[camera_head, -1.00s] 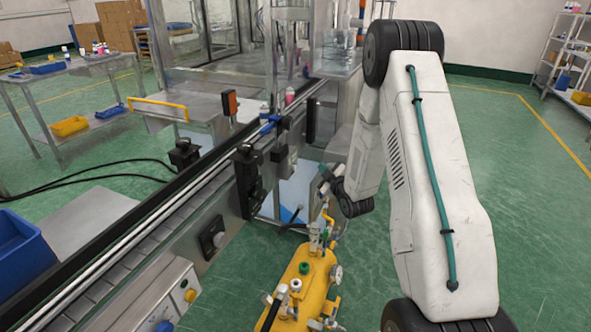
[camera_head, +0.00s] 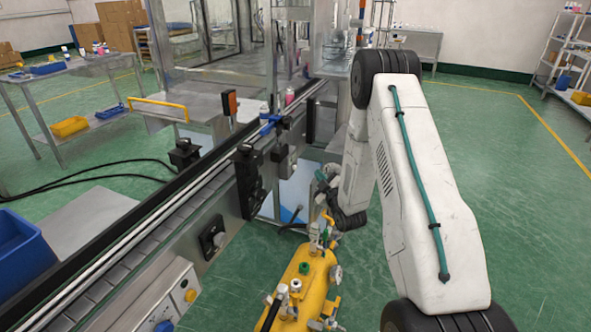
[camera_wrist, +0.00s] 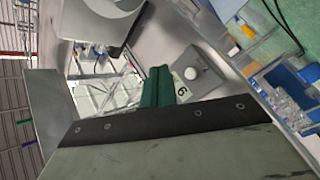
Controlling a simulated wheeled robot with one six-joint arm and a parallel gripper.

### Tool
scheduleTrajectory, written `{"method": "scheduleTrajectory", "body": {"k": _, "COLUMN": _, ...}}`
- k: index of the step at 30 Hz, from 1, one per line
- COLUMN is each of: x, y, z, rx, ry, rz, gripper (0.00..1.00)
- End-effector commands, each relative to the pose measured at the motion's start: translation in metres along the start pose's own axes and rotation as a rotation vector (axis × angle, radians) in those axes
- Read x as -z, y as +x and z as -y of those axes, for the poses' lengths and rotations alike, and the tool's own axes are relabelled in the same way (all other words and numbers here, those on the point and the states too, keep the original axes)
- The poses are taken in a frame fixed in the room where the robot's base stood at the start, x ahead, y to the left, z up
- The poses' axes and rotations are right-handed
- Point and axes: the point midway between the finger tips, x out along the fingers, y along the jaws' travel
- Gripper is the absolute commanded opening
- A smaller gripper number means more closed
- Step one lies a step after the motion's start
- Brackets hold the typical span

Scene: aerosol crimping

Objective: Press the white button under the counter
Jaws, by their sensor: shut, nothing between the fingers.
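In the wrist view a round white button (camera_wrist: 190,73) sits on a grey square plate, with a numbered label beside it. My gripper (camera_wrist: 156,84) shows there as green fingers held together, empty, just left of the button plate. The fingers look apart from the button, but the exact distance is hard to tell. In the head view my gripper (camera_head: 324,178) is small and partly hidden, near the front side of the conveyor counter (camera_head: 205,232). I cannot tell for sure which fitting on the counter side is the white button in the head view.
A yellow tank (camera_head: 303,283) with valves stands on the floor below my wrist. Control boxes (camera_head: 213,239) stick out from the counter side. A blue bin (camera_head: 20,248) is at the left. The green floor at right is mostly clear.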

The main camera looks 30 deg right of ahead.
Motion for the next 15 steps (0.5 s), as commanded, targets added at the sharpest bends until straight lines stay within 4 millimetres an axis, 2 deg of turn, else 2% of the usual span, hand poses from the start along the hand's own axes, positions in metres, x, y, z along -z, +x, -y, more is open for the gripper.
{"method": "scheduleTrajectory", "body": {"k": 9, "x": 0.022, "y": 0.029, "z": 0.021, "rx": 0.001, "ry": 0.0, "rz": -0.002, "gripper": 0.0}}
{"method": "scheduleTrajectory", "body": {"k": 15, "x": 0.027, "y": 0.037, "z": 0.027, "rx": 0.001, "ry": 0.0, "rz": 0.0, "gripper": 0.0}}
